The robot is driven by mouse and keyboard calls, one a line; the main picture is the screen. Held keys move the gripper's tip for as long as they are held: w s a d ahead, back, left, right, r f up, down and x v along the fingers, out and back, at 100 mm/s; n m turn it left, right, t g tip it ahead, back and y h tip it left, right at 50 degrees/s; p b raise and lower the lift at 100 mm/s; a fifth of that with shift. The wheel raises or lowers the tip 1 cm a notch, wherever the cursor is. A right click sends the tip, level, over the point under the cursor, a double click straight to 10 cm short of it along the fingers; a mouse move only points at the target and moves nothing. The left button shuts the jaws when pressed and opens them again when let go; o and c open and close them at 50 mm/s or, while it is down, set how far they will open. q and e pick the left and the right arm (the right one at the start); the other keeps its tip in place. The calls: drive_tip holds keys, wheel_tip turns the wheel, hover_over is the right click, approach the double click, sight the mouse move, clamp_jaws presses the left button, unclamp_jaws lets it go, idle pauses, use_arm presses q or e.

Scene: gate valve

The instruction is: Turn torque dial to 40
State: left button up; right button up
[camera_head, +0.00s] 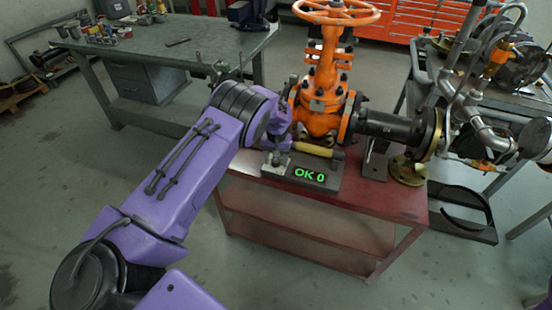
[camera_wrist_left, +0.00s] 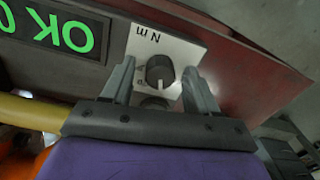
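The torque dial (camera_wrist_left: 160,69) is a dark round knob with a pale pointer mark, on a white plate (camera_wrist_left: 186,49) lettered "N m". Its numbers are too small or hidden to read. My left gripper (camera_wrist_left: 158,74) is open, with one finger on each side of the dial and gaps showing between fingers and knob. In the head view the left gripper (camera_head: 277,150) is over the left end of the tool base and largely hides the dial. A dark display (camera_head: 311,175) beside the plate reads "OK 0" in green. My right gripper is not in view.
A yellow-handled bar (camera_head: 312,150) lies behind the display. An orange gate valve (camera_head: 326,95) with a handwheel stands behind it on the red table (camera_head: 375,202). Dark pipe and flange (camera_head: 395,127) are to the right. A grey workbench (camera_head: 150,50) is at the back left.

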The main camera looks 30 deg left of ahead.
sight(277, 160)
use_arm(q)
wheel_tip(277, 160, up, 10)
drive_tip(key=b, duration=0.1)
drive_tip(key=shift+r, duration=0.25)
drive_tip(key=shift+d, duration=0.1)
idle(0.4)
